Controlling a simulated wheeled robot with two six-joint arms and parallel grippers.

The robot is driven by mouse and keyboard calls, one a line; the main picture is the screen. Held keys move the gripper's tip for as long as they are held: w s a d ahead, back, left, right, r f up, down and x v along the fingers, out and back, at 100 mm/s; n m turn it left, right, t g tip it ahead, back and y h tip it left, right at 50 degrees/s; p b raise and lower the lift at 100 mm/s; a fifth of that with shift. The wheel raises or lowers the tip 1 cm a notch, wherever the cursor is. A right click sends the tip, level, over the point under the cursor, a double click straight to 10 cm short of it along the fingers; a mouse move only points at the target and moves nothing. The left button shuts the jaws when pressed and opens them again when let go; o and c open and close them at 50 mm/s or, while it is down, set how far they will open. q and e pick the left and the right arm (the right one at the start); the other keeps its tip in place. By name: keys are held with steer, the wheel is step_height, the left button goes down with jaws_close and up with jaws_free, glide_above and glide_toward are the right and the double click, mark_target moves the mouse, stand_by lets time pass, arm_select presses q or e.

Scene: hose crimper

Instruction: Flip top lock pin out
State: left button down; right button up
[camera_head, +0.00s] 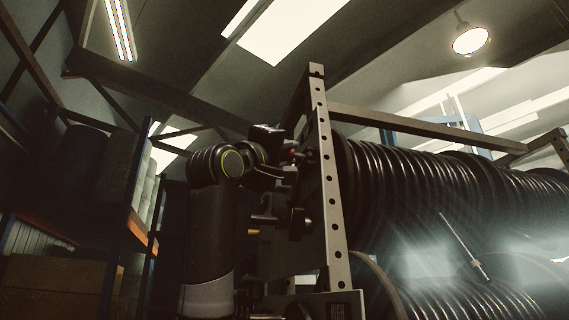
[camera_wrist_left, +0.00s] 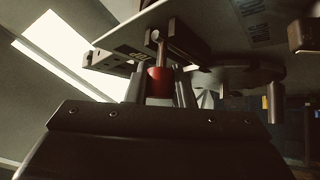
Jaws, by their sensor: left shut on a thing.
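The top lock pin (camera_wrist_left: 159,82) shows in the left wrist view as a red cylinder with a thin metal stem rising into a dark bracket on the plate. My left gripper (camera_wrist_left: 160,92) has a finger on each side of the red part and is shut on it. My right gripper is in neither view.
A perforated metal upright (camera_head: 330,190) stands just right of my left gripper. Large coils of black hose (camera_head: 430,185) fill the rack behind it. A dark knob (camera_head: 298,223) sticks out lower down. Shelving (camera_head: 140,190) stands at the left.

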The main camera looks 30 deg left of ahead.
arm_select(q)
steer(key=shift+w+f, duration=0.1)
steer(key=shift+f, duration=0.05)
steer(key=c, duration=1.5)
jaws_free()
steer(key=shift+d, duration=0.1)
steer(key=shift+o, duration=1.3)
steer(key=shift+s+d, duration=0.15)
steer(key=shift+s, duration=0.1)
steer(key=shift+s+a+f, duration=0.1)
steer(key=shift+s+a, duration=0.1)
steer(key=b+v, duration=1)
steer(key=v, duration=0.6)
steer(key=shift+s, duration=0.4)
